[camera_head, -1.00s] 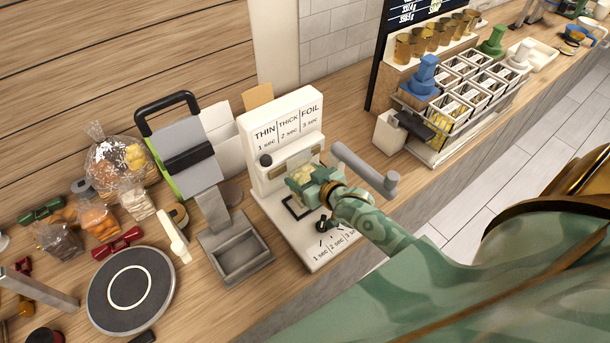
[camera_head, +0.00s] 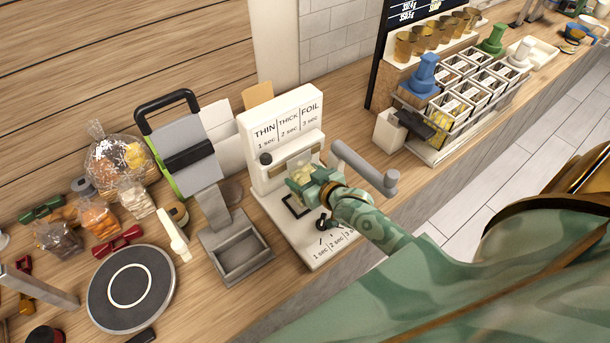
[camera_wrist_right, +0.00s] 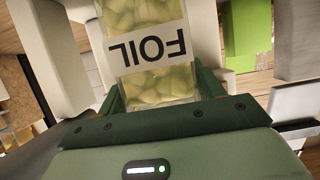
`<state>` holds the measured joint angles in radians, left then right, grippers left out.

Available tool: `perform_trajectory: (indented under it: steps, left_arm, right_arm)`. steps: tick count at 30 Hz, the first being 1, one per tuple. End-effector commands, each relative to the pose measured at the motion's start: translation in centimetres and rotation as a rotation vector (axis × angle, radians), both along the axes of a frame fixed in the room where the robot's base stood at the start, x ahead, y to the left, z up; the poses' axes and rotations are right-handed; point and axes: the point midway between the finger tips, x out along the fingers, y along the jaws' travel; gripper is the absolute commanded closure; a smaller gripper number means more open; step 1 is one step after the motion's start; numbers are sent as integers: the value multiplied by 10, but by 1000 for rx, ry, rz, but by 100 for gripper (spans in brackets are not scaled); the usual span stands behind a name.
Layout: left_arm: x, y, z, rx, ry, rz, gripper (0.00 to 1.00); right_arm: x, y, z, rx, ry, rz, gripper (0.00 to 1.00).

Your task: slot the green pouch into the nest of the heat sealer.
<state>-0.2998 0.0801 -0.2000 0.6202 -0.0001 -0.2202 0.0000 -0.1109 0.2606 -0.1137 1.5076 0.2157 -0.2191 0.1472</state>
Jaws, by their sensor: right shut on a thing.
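The heat sealer (camera_head: 264,178) is a white machine with a back panel marked THIN, THICK and FOIL, a dark outlined nest (camera_head: 296,206) on its base and a grey lever at its right. My right gripper (camera_head: 309,178) is shut on a pouch over the sealer's base, in front of the panel. In the right wrist view the pouch (camera_wrist_right: 160,84) is clear with pale yellow-green contents and a white FOIL label, between the green fingers. In the head view the gripper partly covers the pouch (camera_head: 300,174). I cannot tell whether it touches the nest. My left gripper is not in view.
The grey lever (camera_head: 365,170) stands close to the right of my gripper. A grey device with an open tray (camera_head: 243,258) stands left of the sealer. A round dark plate (camera_head: 131,287) and filled bags (camera_head: 120,163) are further left.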

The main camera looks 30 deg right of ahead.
Motion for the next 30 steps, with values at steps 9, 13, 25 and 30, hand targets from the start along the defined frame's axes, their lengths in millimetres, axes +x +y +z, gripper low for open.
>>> perform_trajectory:
  steps: [9, 13, 25, 30]
  left_arm:
    - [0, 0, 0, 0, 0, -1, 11]
    - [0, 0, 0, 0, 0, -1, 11]
    - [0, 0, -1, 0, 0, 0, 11]
    - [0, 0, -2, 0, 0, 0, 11]
  right_arm:
    - [0, 0, -2, 0, -2, 0, 61]
    - [0, 0, -2, 0, -2, 0, 61]
    - [0, 0, -6, 0, -1, 0, 61]
    - [0, 0, -8, 0, -1, 0, 61]
